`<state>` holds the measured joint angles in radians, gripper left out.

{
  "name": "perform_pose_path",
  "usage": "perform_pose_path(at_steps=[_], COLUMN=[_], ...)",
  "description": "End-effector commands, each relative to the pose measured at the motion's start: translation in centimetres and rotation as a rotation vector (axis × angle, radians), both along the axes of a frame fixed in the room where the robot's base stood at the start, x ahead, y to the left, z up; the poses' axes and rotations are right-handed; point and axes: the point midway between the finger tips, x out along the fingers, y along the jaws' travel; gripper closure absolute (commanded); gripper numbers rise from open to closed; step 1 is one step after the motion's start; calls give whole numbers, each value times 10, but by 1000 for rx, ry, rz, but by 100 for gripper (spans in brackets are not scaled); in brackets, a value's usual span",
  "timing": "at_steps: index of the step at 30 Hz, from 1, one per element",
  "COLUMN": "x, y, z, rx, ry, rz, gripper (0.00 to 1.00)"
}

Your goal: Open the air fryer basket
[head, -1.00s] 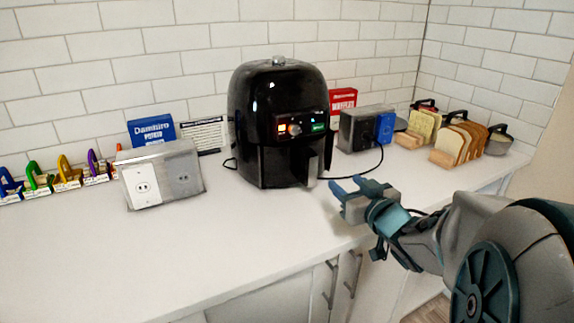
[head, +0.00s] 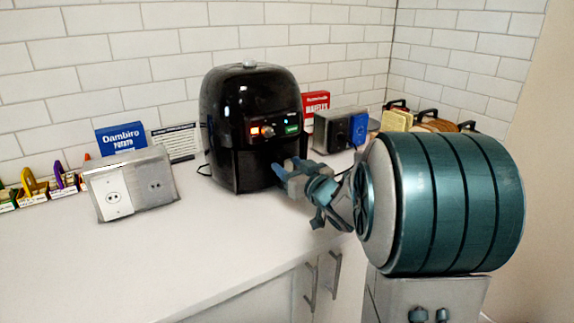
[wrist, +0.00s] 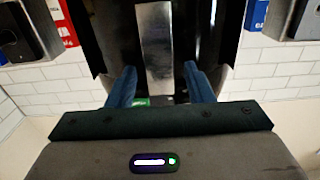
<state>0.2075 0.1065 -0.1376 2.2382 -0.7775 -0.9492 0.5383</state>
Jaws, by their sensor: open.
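The black air fryer (head: 225,95) stands on the white counter, its lit control panel on the front. Its basket (head: 258,168) looks closed at the lower front. My gripper (head: 284,170) is right in front of the basket and hides its handle in the head view. In the wrist view the silver-faced handle (wrist: 155,45) runs down the middle, between the two blue fingers of my gripper (wrist: 160,75). The fingers are open, one on each side of the handle. I cannot tell whether either finger touches it.
A grey outlet box (head: 155,182) stands left of the fryer, with a blue box (head: 121,138) behind it. A dark appliance (head: 335,130) and bread racks (head: 430,123) stand to the right. The counter (head: 180,250) in front is clear.

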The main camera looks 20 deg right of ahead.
Motion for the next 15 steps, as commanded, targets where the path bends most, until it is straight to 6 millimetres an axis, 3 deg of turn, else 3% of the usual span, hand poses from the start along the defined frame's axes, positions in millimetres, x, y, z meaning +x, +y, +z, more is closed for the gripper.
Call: perform_pose_path(at_steps=[6, 14, 15], x=[14, 14, 14], y=[4, 4, 4], z=[0, 0, 0], rx=[-1, -1, -1], ry=[0, 0, 0], rz=[-1, -1, -1], gripper=[53, 53, 64])
